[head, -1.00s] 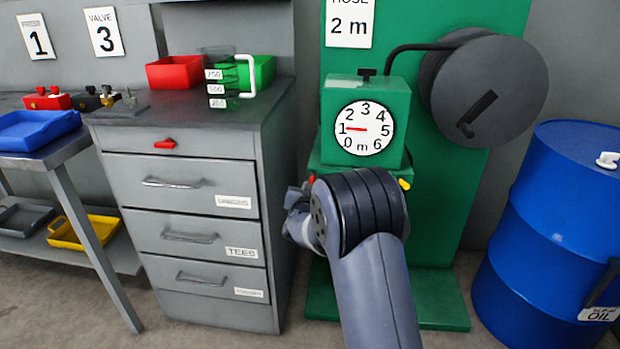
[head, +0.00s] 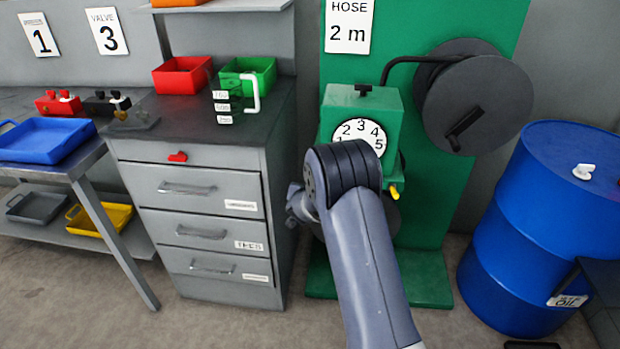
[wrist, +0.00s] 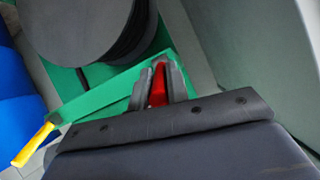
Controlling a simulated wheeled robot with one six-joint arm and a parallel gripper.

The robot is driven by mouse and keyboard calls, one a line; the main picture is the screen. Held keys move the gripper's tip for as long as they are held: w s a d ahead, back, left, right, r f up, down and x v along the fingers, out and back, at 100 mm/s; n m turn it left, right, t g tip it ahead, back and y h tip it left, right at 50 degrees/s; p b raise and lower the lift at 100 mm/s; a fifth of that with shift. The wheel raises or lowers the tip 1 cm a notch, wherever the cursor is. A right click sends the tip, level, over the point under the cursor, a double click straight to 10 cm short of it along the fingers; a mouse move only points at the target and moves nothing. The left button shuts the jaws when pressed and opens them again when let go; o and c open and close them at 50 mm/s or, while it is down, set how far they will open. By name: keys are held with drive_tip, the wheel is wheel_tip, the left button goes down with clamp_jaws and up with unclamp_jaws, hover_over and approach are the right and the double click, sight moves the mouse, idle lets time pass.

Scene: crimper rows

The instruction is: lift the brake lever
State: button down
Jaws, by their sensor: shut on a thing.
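A red lever (wrist: 158,88), which fits the brake lever, stands between the two dark fingers of my gripper (wrist: 157,82) in the wrist view. The fingers are shut on it from both sides. It belongs to the green hose measuring unit (head: 385,105) with a round dial (head: 365,130). In the head view my arm hides the gripper, the red lever and the lower part of the dial. A yellow-handled lever (head: 394,192) sticks out on the unit's right side. It also shows at the lower left of the wrist view (wrist: 32,145), apart from my gripper.
A dark hose reel (head: 485,105) with a crank hangs right of the unit. A blue oil drum (head: 545,230) stands at the right. A grey drawer cabinet (head: 200,215) stands close on the left. Open floor lies in front.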

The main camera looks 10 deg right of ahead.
drive_tip(key=shift+w+r+g+p, duration=0.1)
drive_tip(key=shift+r+g+p, duration=0.35)
drive_tip(key=shift+p, duration=1.45)
drive_tip(key=shift+f+p, duration=0.1)
drive_tip(key=shift+p, duration=0.5)
drive_tip(key=c, duration=1.4)
unclamp_jaws()
drive_tip(key=shift+o, duration=0.2)
drive_tip(key=v, duration=1)
drive_tip(key=shift+s+r+b, duration=0.25)
drive_tip(key=shift+r+b, duration=0.05)
drive_tip(key=shift+b, duration=0.05)
